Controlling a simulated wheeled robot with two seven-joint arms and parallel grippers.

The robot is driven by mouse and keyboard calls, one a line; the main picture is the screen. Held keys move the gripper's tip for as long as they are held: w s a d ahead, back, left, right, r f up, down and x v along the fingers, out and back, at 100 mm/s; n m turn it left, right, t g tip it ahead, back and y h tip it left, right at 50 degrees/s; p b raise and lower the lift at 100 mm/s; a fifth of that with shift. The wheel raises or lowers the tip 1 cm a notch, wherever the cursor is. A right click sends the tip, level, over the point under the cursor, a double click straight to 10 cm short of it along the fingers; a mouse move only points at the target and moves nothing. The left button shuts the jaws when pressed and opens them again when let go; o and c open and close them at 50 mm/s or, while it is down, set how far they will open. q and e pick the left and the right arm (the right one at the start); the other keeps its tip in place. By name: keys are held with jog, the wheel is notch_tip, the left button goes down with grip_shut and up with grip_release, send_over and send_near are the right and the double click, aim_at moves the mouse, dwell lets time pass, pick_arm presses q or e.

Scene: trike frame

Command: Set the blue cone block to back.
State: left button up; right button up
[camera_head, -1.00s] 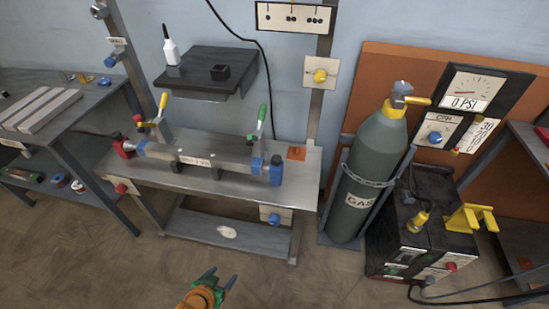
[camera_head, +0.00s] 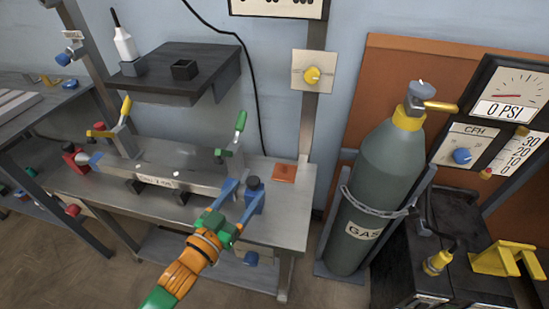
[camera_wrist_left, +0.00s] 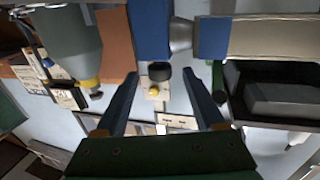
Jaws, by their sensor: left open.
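The blue cone block (camera_head: 256,190) stands at the right end of the tube jig on the steel bench, with a dark knob on top. In the left wrist view the blue block (camera_wrist_left: 154,30) shows a grey cone that meets, or nearly meets, a blue collar (camera_wrist_left: 212,38) on the tube. My left gripper (camera_head: 246,191) is open and close to the block, its fingers partly covering it in the head view. In the wrist view the knob lies between the fingertips of the open gripper (camera_wrist_left: 159,72); I cannot tell whether they touch the block. My right gripper is not in view.
The grey tube (camera_head: 160,181) lies along the jig, with a green-handled clamp (camera_head: 238,125) near its right end and a yellow-handled clamp (camera_head: 125,110) at left. A dark shelf (camera_head: 170,75) hangs above. A gas cylinder (camera_head: 380,180) stands right of the bench.

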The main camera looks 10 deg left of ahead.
aim_at(257, 177)
pick_arm(q)
jog(key=shift+x, duration=0.8)
jog(key=x, duration=0.3)
jog(key=b+x, duration=0.1)
jog(key=x, duration=0.1)
jog(key=shift+w+d+r, duration=0.15)
jog(key=shift+w+r, duration=0.05)
jog(key=shift+w, duration=0.2)
grip_shut()
dwell(0.4)
